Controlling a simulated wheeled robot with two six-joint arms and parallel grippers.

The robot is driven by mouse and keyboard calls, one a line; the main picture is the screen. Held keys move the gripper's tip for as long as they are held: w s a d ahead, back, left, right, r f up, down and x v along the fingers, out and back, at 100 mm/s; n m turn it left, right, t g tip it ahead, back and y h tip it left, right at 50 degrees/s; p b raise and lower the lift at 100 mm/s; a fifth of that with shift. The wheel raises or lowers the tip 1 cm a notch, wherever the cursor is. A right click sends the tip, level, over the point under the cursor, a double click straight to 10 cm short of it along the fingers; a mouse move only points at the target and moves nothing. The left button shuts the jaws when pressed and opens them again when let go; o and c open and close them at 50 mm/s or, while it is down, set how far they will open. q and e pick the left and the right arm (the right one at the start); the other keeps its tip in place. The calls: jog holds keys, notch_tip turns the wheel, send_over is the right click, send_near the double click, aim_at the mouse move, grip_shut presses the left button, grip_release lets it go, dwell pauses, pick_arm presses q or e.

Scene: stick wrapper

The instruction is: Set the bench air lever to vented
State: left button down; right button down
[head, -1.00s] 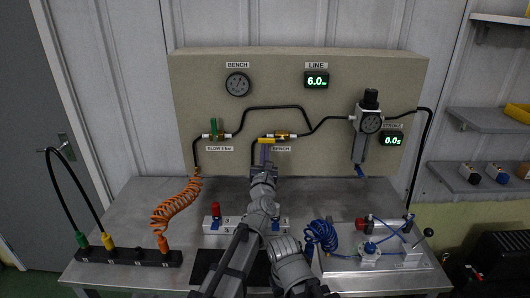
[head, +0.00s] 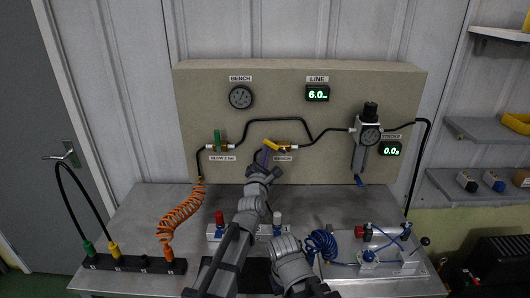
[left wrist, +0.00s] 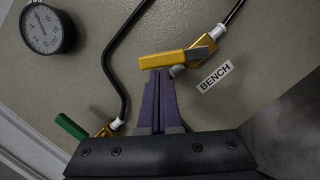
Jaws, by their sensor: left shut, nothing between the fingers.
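The yellow bench air lever (head: 270,146) sits on a brass valve above the BENCH label (head: 283,155) on the beige panel. It is tilted off the line of its pipe, its free end toward the upper left in the head view. My left gripper (head: 264,157) is shut and empty just below the lever. In the left wrist view, its purple fingertips (left wrist: 159,72) are at the lower edge of the yellow lever (left wrist: 165,58), apparently touching it. My right gripper is not in view.
A green lever (head: 217,140) stands upright on the BLOW valve to the left. The regulator (head: 368,137) is to the right. An orange coiled hose (head: 180,215) hangs at left; a fixture plate (head: 345,268) lies at right on the metal bench.

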pick_arm(q)
jog(key=r+m+p, duration=0.1)
jog(key=m, duration=0.1)
jog(key=r+m+g+p, duration=0.1)
jog(key=m+p, duration=0.1)
jog(key=shift+d+r+h, duration=0.25)
jog(key=shift+d+h, duration=0.15)
jog(key=m+p, duration=0.1)
jog(key=d+m+p, duration=0.1)
jog(key=m, duration=0.1)
jog(key=r+m+g+p, duration=0.1)
jog(key=shift+d+r+m, duration=0.1)
jog(key=shift+d+m, duration=0.2)
jog(key=shift+a, duration=0.2)
